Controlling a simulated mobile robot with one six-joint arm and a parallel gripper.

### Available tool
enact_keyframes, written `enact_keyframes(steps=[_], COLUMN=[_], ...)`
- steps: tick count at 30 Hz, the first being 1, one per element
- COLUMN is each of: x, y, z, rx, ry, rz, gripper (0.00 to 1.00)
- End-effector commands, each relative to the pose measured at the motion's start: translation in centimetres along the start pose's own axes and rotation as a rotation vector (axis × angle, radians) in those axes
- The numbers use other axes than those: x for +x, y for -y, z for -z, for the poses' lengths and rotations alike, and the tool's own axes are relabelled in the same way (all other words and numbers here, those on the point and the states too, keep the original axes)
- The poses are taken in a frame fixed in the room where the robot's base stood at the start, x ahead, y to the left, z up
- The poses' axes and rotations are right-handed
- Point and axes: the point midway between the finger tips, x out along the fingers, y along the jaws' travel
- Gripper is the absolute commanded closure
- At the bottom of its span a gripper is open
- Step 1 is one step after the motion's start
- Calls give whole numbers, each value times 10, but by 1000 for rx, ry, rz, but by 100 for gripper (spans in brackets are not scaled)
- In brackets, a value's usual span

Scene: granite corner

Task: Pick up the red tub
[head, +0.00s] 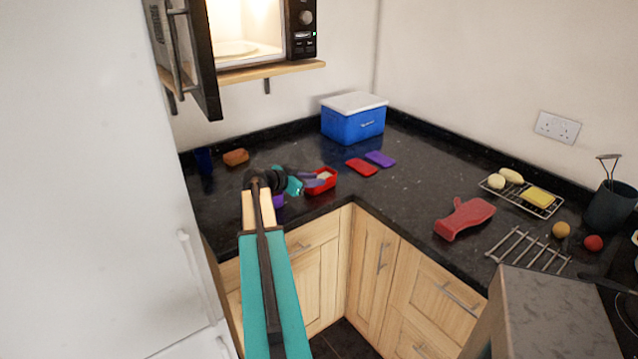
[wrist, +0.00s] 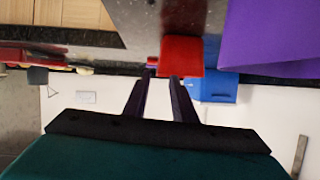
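The red tub (head: 331,186) stands on the dark counter near its front edge, left of the corner. Something pale shows inside it. My gripper (head: 318,178) is in front of the tub from the left, partly covering it in the head view. In the wrist view, which shows the room upside down, the red tub (wrist: 182,52) lies just beyond the fingertips and off to the right. My gripper (wrist: 161,76) has its two dark fingers apart with a gap between them. The right fingertip overlaps the tub's edge; I cannot tell whether it touches.
A purple object (wrist: 275,35) is close by, partly hidden in the head view (head: 278,201). A blue box with white lid (head: 353,125) stands behind. Flat red (head: 361,167) and purple (head: 380,158) pieces lie right of the tub. A brown block (head: 236,157) is left.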

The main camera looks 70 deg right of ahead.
Motion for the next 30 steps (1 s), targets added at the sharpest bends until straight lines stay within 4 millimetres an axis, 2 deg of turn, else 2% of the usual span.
enact_keyframes(steps=[13,24,30], x=[5,40,51], y=[0,-2,-3], z=[0,-3,-5], rx=[-1,-1,-1], ry=[0,0,0], rz=[-1,0,1], gripper=[76,76,76])
